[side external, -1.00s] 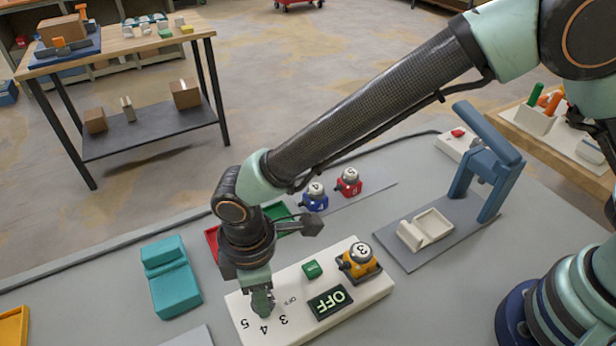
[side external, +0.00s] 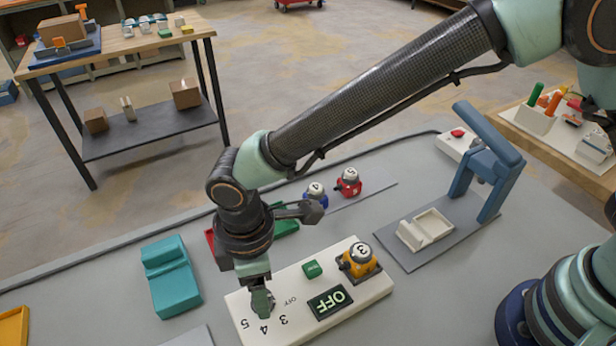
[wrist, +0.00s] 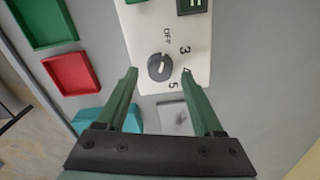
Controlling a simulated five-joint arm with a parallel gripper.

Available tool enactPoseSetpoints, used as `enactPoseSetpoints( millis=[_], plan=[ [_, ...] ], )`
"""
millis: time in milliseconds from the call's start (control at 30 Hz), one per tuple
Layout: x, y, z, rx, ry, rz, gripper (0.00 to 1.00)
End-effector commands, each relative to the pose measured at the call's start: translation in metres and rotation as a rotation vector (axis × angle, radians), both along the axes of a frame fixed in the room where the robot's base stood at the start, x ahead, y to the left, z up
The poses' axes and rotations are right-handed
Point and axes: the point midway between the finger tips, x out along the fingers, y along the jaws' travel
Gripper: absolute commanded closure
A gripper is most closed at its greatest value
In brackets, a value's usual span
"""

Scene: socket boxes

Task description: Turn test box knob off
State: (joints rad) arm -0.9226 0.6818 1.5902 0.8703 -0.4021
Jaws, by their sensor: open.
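The white test box (side external: 367,294) lies on the grey bench. My gripper (side external: 262,303) is over the knob end of the box and hides the knob in the side view. In the wrist view my gripper (wrist: 160,74) is open, with one finger on each side of the knob and visible gaps between. Fingertip height is unclear.
On the box are a green button (side external: 312,269) and an orange module (side external: 359,262) marked 3. Blue (side external: 316,196) and red (side external: 348,182) modules stand behind. Red (wrist: 70,74) and green (wrist: 45,22) trays and a teal case (side external: 172,277) are nearby. A blue press frame (side external: 462,180) stands right.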

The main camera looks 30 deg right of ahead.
Motion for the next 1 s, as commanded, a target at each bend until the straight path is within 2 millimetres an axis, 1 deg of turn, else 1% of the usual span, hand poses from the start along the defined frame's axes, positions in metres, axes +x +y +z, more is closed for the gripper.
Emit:
enactPoseSetpoints(
  millis=[33,200,300,433,600,933,1000],
  plan=[
    [0.001,0.001,0.012,0.005,-0.003,0.0,0.31],
    [0.001,0.001,0.048,0.005,-0.004,0.0,0.31],
    [0.001,0.001,0.066,0.004,-0.003,0.0,0.31],
    [0.001,0.001,0.085,0.003,-0.003,0.001,0.31],
    [0.0,0.0,0.097,0.002,-0.001,0.001,0.31],
    [0.0,0.0,0.099,0.001,0.0,0.0,0.31],
    [0.002,-0.003,0.101,0.003,-0.003,-0.009,0.31]
  ],
)
